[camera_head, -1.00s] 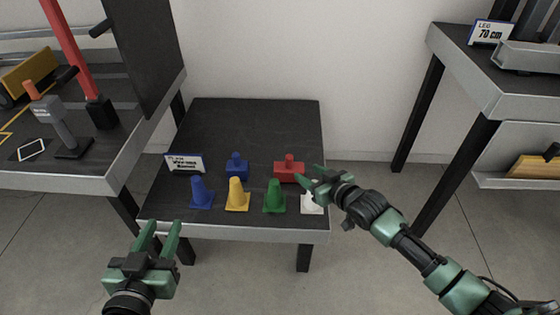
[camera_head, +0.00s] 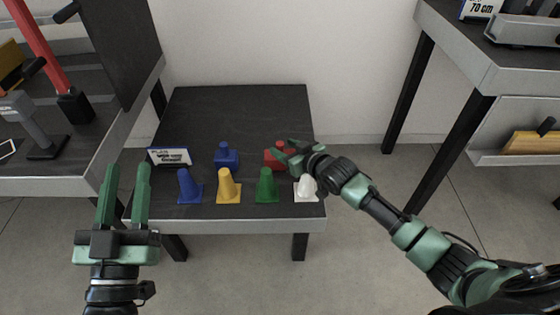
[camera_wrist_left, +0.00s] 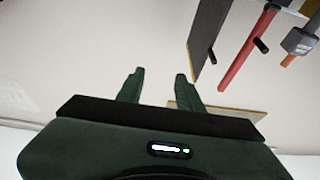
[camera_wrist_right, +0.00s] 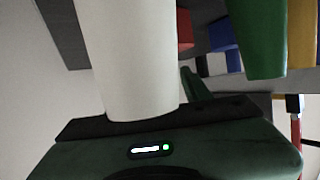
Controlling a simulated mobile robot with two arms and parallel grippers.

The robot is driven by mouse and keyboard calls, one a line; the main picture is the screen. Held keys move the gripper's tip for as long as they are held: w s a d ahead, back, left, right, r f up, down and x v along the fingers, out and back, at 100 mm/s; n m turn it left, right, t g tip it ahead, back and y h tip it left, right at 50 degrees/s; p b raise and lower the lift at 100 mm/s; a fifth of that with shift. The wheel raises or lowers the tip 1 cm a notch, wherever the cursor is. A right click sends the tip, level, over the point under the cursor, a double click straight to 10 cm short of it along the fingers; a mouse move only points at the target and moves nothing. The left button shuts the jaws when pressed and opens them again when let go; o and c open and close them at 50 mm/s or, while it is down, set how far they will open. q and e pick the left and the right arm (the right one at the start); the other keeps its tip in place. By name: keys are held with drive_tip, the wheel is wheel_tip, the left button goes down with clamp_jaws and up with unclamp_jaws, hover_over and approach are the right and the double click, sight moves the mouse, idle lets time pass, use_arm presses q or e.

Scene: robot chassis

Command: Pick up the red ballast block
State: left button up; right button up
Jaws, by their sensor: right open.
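The red ballast block (camera_head: 270,160) stands at the right of the low dark table, behind the green and white cones. My right gripper (camera_head: 284,148) is open beside and partly in front of it, hiding its right part. No block shows between the fingers. In the right wrist view a bit of the red block (camera_wrist_right: 185,30) shows behind the white cone, which covers much of the jaw area. My left gripper (camera_head: 125,188) is open and empty, left of the table's front edge. Its spread fingers also show in the left wrist view (camera_wrist_left: 158,85).
Blue (camera_head: 188,188), yellow (camera_head: 228,187), green (camera_head: 265,187) and white (camera_head: 305,189) cones line the table's front. A blue block (camera_head: 226,157) and a sign (camera_head: 169,157) stand behind them. The table's back (camera_head: 240,110) is clear. Taller benches flank it.

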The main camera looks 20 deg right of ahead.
drive_tip(key=b+x, duration=0.1)
drive_tip(key=x, duration=0.2)
use_arm(q)
drive_tip(key=s+r+t+h, duration=0.1)
drive_tip(key=s+r+t, duration=0.2)
drive_tip(key=r+t, duration=0.1)
drive_tip(key=shift+s+r, duration=0.2)
drive_tip(key=shift+r, duration=0.6)
use_arm(e)
drive_tip(key=shift+c, duration=0.3)
clamp_jaws()
drive_tip(key=shift+w+r, duration=0.1)
drive_tip(key=shift+r, duration=0.25)
